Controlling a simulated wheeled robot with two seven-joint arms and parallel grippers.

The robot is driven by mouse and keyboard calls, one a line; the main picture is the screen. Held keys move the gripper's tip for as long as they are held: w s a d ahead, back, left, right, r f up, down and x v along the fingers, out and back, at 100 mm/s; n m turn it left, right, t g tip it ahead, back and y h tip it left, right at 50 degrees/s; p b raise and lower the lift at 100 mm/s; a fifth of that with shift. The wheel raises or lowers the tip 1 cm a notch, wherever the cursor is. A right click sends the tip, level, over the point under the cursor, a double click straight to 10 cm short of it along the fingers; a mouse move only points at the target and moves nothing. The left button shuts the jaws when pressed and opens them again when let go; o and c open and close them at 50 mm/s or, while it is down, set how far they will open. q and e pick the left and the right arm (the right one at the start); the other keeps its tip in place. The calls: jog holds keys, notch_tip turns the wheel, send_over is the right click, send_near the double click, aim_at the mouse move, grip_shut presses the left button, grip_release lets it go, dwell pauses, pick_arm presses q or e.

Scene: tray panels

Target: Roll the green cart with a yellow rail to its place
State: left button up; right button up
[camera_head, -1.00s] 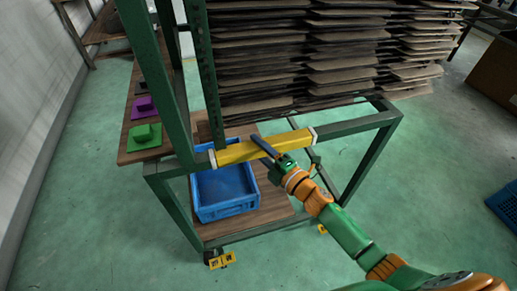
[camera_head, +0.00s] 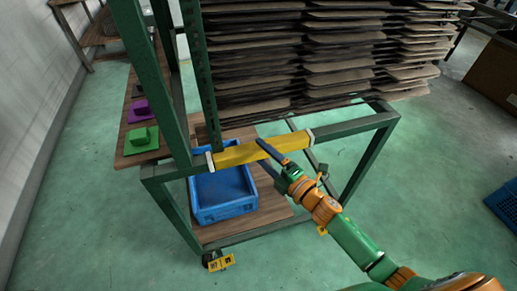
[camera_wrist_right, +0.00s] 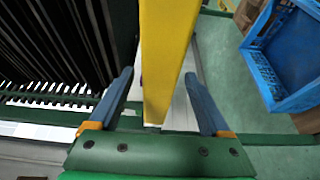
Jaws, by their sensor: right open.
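The green cart (camera_head: 378,150) stands on the floor, with a yellow rail (camera_head: 232,155) across its near side. Its rack is stacked with grey-brown panels (camera_head: 340,75). My right gripper (camera_head: 260,153) is open at the rail, its upper finger overlapping the rail in the head view. In the right wrist view the yellow rail (camera_wrist_right: 163,55) runs between the two spread fingers of the gripper (camera_wrist_right: 163,88), with gaps on both sides. Whether a finger touches it I cannot tell. My left gripper is not in view.
A blue crate (camera_head: 224,213) sits on the cart's wooden lower shelf (camera_head: 265,215). A yellow tag (camera_head: 221,262) is by a caster. A wooden bench (camera_head: 140,157) with green and purple blocks is at left. Another blue crate (camera_head: 503,205) lies at right. Green floor is open in front.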

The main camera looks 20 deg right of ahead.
jog(key=v, duration=0.4)
jog(key=shift+s+d, duration=0.2)
jog(key=shift+s, duration=0.1)
jog(key=s+d+f+m+g+h+p, duration=0.25)
jog(key=s+f+m, duration=0.3)
jog(key=f, duration=0.45)
jog(key=s+d+f+m+g+h+p, duration=0.2)
jog(key=s+d+f+m+g+h, duration=0.2)
jog(key=f+m, duration=0.45)
jog(key=s+a+f+m+g+p, duration=0.1)
jog(key=s+f+m+g, duration=0.2)
jog(key=s, duration=1)
jog(key=s+a+f+m+g+p, duration=0.1)
jog(key=s+a+f+m+g, duration=0.1)
jog(key=s+f+g, duration=0.4)
jog(key=s+f+m+h, duration=0.1)
jog(key=s+f, duration=0.2)
jog(key=s, duration=0.4)
jog(key=shift+a, duration=0.2)
